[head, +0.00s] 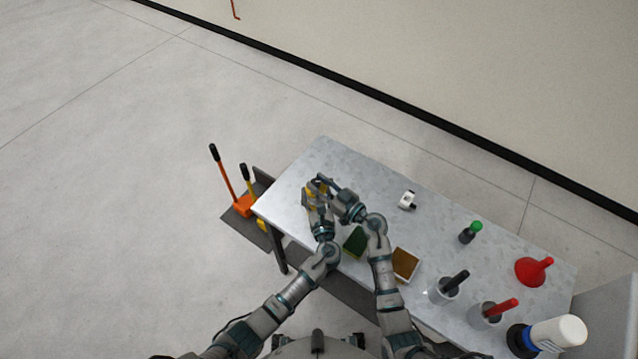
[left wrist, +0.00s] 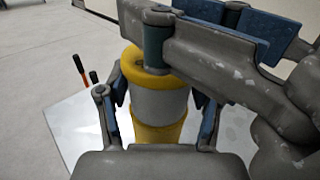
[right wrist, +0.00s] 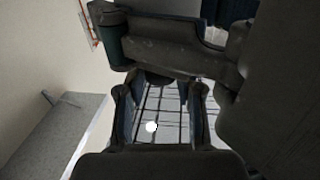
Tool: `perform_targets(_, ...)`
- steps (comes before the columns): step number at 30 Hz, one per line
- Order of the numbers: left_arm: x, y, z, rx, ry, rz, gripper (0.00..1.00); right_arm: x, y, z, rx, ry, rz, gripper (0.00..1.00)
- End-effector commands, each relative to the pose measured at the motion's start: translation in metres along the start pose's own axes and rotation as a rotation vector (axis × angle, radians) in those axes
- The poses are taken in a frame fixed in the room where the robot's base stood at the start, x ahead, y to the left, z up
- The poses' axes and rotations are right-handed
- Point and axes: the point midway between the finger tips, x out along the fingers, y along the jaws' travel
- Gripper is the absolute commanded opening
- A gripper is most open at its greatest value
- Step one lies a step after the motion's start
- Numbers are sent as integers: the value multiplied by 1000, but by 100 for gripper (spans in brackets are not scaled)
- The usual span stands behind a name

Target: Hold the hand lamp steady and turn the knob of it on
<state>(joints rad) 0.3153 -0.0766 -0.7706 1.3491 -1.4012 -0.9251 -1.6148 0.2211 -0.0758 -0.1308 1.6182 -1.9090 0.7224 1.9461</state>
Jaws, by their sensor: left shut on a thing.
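The hand lamp is a yellow and grey cylinder. In the left wrist view the hand lamp (left wrist: 160,104) stands between the fingers of my left gripper (left wrist: 158,112), which is shut on it. In the head view only a little of its yellow shows, above the table's left part, among my left gripper (head: 313,203) and right gripper (head: 323,184). My right gripper is close beside the lamp's upper end, its fingers apart. In the right wrist view the gap of my right gripper (right wrist: 163,105) shows only background. The knob is hidden, and I cannot tell whether the right fingers touch the lamp.
The grey table (head: 305,160) also bears a green sponge-like block (head: 355,241), a brown block (head: 405,263), a small white item (head: 408,200), a green-topped bottle (head: 470,232), a red funnel (head: 532,270), two cups with handles and a white bottle (head: 558,333). Its far left corner is clear.

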Motion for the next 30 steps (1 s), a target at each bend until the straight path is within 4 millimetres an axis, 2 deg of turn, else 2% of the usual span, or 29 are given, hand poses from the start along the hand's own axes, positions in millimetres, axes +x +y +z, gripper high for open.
perform_targets(1,0,1,-2,1,3,1,16,0,0,0,0,0,0,15)
perform_targets(3,0,1,-2,1,3,1,16,0,0,0,0,0,0,0)
perform_targets(15,0,0,-2,1,2,1,16,0,-1,1,1,-2,135,0)
perform_targets(22,0,0,-2,1,2,1,16,0,-1,1,0,-3,136,0)
perform_targets(23,0,0,-2,1,2,1,16,0,-1,1,0,-3,136,36)
perform_targets(25,0,0,-2,1,2,1,16,0,-1,1,0,-3,135,54)
perform_targets(30,0,1,-2,1,2,1,16,0,-1,1,0,-2,134,55)
